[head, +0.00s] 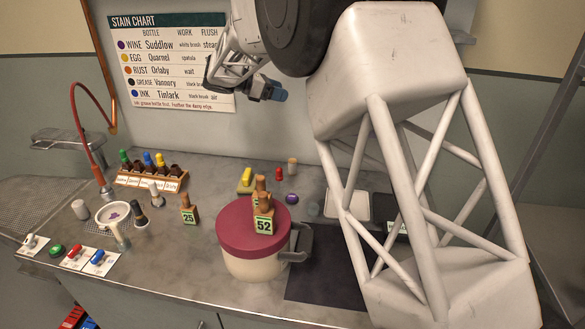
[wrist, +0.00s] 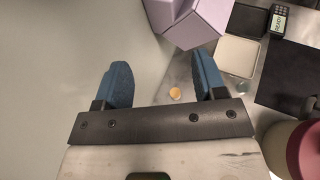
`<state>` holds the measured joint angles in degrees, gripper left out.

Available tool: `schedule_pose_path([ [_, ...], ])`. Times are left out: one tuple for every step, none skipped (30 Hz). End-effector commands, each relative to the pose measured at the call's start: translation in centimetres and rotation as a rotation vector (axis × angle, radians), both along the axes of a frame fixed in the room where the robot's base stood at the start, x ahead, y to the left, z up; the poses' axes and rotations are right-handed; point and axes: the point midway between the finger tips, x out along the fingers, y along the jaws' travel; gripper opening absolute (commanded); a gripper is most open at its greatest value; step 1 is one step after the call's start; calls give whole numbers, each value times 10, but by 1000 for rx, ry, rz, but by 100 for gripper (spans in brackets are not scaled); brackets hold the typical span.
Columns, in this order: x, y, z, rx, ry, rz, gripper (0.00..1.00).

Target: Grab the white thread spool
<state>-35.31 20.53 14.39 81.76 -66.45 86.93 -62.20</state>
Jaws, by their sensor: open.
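A small pale spool-like cylinder with a tan top (head: 292,167) stands at the back of the counter, beside a small red item. A small orange-tan disc (wrist: 175,94), perhaps its top, shows between my fingers in the wrist view, well below them. Another small white cylinder (head: 80,209) stands at the left by the sink. I cannot tell for sure which of these is the white thread spool. My gripper (head: 268,91) is high above the counter before the wall, with blue fingers apart and nothing between them; it also shows in the wrist view (wrist: 162,80).
A cream pot with a red lid (head: 236,231) stands at the counter's middle, a block marked 52 (head: 264,224) on it. A bottle rack (head: 150,178) is left.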

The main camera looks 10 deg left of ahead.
Motion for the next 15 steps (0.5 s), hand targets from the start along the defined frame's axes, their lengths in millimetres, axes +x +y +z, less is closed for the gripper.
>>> schedule_pose_path([
  [0, -2, -19, -4, 7, -1, 64],
  [0, -2, -27, -2, 7, -1, 64],
  [0, -2, -39, -3, 8, -1, 64],
  [0, -2, -48, -3, 8, -1, 64],
  [-1, -2, -56, -2, 7, -1, 64],
  [-1, -2, -68, -3, 8, -2, 64],
  [-1, -2, -78, -3, 8, -2, 64],
  [-1, -2, -87, -2, 7, -1, 64],
  [-1, -2, -99, -2, 8, -1, 64],
  [-1, -2, -108, -2, 7, -1, 64],
  [-1, -2, -116, -2, 7, -2, 64],
  [-1, -2, -129, -2, 7, -2, 64],
  [-1, -2, -137, -1, 7, -3, 64],
  [-1, -2, -145, -1, 6, -2, 64],
  [-1, -2, -158, -1, 7, -1, 64],
])
